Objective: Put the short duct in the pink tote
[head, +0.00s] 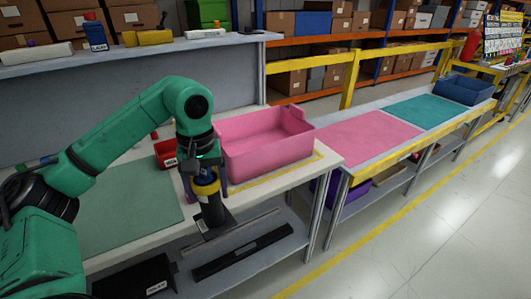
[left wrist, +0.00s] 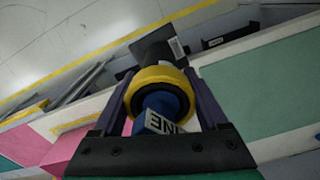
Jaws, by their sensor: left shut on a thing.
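My left gripper (head: 206,192) is shut on a dark upright piece with a yellow collar and a blue upper part, which I take for the short duct (head: 212,212). In the left wrist view, its yellow collar (left wrist: 158,77) sits between the two fingers of the gripper (left wrist: 160,105), and the blue part carries a white label with partly readable letters. The pink tote (head: 265,155) stands on the table just right of the gripper. The duct is outside the tote, in front of its left side, near the table's front edge. My right gripper is not in view.
A red bin (head: 165,153) sits behind the gripper, left of the tote. A green mat (head: 120,215) covers the table at left. A pink mat (head: 367,138), a teal mat (head: 425,111) and a blue tote (head: 465,90) lie further right. Dark items rest on the lower shelf.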

